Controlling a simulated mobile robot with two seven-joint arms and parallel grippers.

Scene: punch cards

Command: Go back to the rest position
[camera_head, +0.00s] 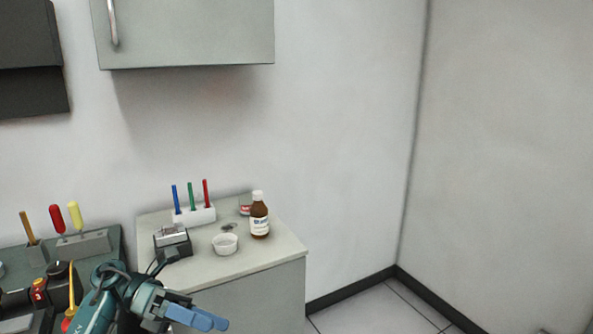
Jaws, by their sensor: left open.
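My left gripper (213,319) is at the bottom of the view, with blue fingers pointing right. It is open, and I see nothing between its fingers. It is in front of the light grey cabinet (262,293), below the level of its top; I cannot tell whether they touch. A small grey and black device, perhaps a punch (172,241), stands on the cabinet's left side, above and behind the gripper. My right gripper is not in view.
On the cabinet are a white bowl (225,244), a brown bottle (259,218) and a white pen holder (195,215). A dark bench (111,243) with tools is at left. A wall cupboard (187,35) hangs above. The tiled floor (375,312) at right is clear.

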